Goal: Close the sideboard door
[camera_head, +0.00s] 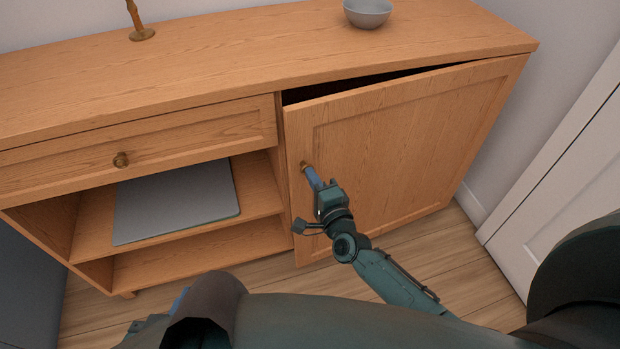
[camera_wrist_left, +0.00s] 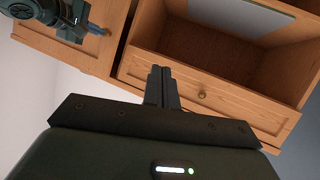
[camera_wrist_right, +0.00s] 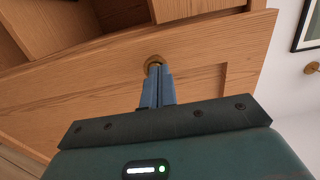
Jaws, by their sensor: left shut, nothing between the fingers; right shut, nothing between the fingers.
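The sideboard (camera_head: 190,60) is light wood, with its hinged door (camera_head: 400,140) on the right side. The door stands slightly ajar, with a dark gap along its top edge. My right gripper (camera_head: 308,172) is shut with its fingertips at the round door knob (camera_head: 303,164), apparently touching it. In the right wrist view the shut blue fingers (camera_wrist_right: 157,75) point at the knob (camera_wrist_right: 153,62), which they partly cover. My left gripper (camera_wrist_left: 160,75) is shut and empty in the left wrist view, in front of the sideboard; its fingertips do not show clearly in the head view.
A grey bowl (camera_head: 367,12) and a wooden stand (camera_head: 140,30) are on the sideboard top. A drawer with a knob (camera_head: 121,160) is left of the door, above a shelf holding a grey flat panel (camera_head: 175,202). A white panelled door (camera_head: 560,190) is at right.

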